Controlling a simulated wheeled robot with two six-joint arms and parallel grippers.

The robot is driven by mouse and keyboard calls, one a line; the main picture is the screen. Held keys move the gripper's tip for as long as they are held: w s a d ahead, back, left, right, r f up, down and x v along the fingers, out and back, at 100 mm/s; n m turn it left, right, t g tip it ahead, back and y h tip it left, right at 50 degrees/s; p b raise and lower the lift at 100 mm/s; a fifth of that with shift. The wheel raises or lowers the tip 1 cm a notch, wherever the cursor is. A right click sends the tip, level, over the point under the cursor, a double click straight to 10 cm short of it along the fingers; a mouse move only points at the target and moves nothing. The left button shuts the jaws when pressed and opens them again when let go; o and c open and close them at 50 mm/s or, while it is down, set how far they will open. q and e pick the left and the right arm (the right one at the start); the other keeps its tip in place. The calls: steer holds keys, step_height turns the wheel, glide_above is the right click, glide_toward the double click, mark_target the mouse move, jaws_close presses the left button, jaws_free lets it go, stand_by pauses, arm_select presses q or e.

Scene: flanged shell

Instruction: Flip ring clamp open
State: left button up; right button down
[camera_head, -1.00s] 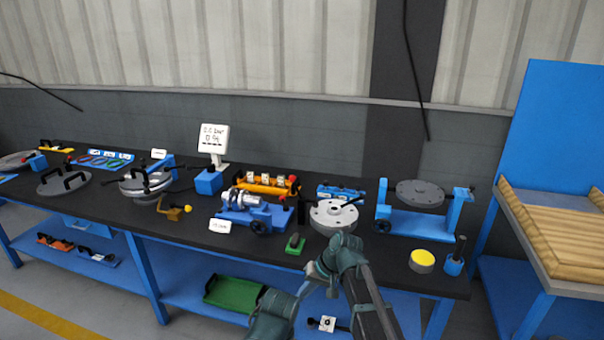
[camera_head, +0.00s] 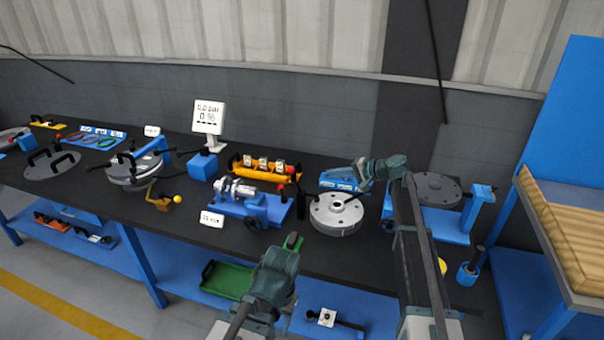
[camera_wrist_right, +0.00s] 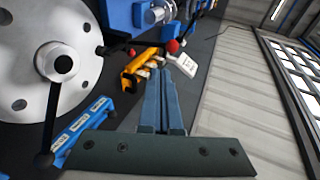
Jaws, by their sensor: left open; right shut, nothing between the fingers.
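No part is marked as the ring clamp, and I cannot tell which it is.
A blue fixture with a silver shaft (camera_head: 238,188), an orange rack (camera_head: 264,174) and a blue labelled rack (camera_head: 342,180) surround the disc. A blue stand (camera_head: 482,205) is at right. A lidded round vessel (camera_head: 134,172) is further left. A display sign (camera_head: 208,118) stands at the back.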

steer(key=shift+b+x, duration=2.75)
steer(key=shift+x, duration=4.25)
steer(key=shift+s, duration=0.1)
